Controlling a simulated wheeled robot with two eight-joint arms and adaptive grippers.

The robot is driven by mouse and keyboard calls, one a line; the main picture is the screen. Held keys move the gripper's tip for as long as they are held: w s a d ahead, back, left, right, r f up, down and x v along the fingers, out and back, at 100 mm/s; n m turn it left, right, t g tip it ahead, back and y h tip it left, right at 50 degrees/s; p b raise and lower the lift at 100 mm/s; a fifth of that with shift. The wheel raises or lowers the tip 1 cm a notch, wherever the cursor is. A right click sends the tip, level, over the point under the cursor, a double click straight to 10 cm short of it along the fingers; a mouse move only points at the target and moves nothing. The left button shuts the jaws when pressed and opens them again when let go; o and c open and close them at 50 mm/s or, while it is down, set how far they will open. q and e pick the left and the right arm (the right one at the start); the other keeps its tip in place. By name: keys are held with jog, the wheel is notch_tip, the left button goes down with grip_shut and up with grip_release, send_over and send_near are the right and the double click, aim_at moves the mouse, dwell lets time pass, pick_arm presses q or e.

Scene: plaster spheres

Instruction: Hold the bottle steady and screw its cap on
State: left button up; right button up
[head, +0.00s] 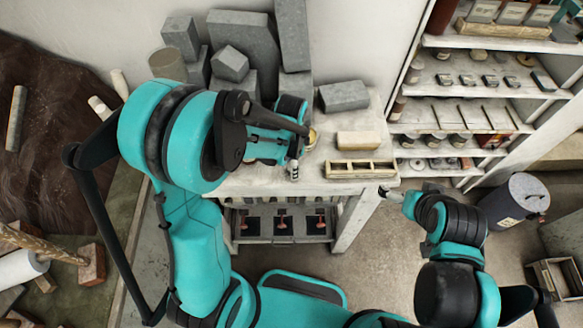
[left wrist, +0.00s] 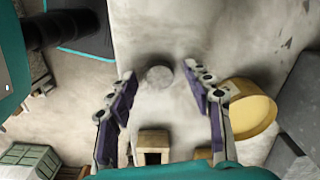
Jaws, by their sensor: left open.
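In the left wrist view my left gripper (left wrist: 158,72) is open, its two purple-padded fingers spread apart. A small round grey disc-like thing (left wrist: 159,78) shows between the fingertips, apart from both. I cannot tell whether it is the cap or the top of the bottle. In the head view my left gripper (head: 293,170) is over the front of the pale worktable (head: 255,186), mostly hidden by its own arm. I cannot make out a bottle or cap there. My right gripper (head: 386,192) is at the table's right front corner, too small to read.
A round yellow dish-like thing (left wrist: 251,107) lies right of the left fingers. On the table stand a pale block (head: 358,140), a wooden compartment rack (head: 360,169) and grey stone blocks (head: 344,96) behind. Shelves (head: 470,75) and a grey bin (head: 515,200) are at the right.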

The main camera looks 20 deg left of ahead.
pick_arm(q)
jog(key=c, duration=0.8)
jog(key=shift+r, duration=0.1)
jog(key=shift+r, duration=0.55)
notch_tip(320, 180, up, 3)
jog(key=shift+f+p, duration=0.15)
jog(key=shift+p, duration=0.3)
jog(key=w+d+r, duration=0.1)
jog(key=d+r, duration=0.1)
jog(key=d, duration=0.1)
jog(key=w+d+r, duration=0.1)
jog(key=d+r, duration=0.1)
jog(key=d, duration=0.2)
jog(key=d+r, duration=0.3)
jog(key=d, duration=0.1)
jog(key=shift+w+d+p, duration=0.2)
jog(key=shift+w+p, duration=0.15)
jog(key=shift+w, duration=0.05)
